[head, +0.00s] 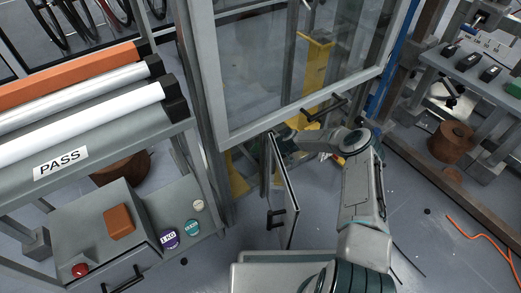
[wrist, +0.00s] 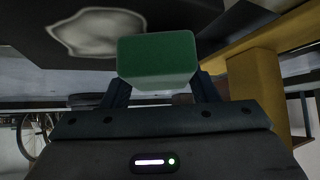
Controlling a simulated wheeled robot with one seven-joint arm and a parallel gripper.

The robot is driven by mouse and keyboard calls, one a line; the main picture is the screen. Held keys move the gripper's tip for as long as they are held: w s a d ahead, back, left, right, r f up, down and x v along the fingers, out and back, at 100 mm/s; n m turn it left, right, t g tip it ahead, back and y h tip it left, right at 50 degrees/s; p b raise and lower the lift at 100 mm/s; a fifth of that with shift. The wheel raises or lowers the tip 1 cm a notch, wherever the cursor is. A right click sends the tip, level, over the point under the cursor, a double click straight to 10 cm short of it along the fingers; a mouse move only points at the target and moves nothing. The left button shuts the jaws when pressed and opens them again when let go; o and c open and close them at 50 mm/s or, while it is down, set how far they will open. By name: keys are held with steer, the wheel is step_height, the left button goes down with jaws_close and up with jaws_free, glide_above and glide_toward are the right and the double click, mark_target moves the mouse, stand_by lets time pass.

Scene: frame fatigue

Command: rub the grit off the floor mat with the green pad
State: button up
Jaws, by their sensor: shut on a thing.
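The green pad (wrist: 157,58) is a block held between the two dark fingers of my gripper (wrist: 160,88) in the wrist view. A dark, flat surface (wrist: 185,18) fills the top of that view and looks like the floor mat. A pale, irregular patch (wrist: 95,35), likely the grit, lies on it. The pad overlaps the patch's lower right edge in the picture; I cannot tell whether it touches the surface. In the head view my arm reaches toward the framed enclosure, and the pad and the mat cannot be made out there.
A framed clear panel (head: 290,65) and a small open door (head: 285,190) stand close around my arm. A yellow post (wrist: 255,90) is right of the pad. A bench with rollers (head: 80,85) is at left, and shelving (head: 475,75) at right. Orange cable (head: 485,235) lies on the floor.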

steer(key=shift+f, duration=0.4)
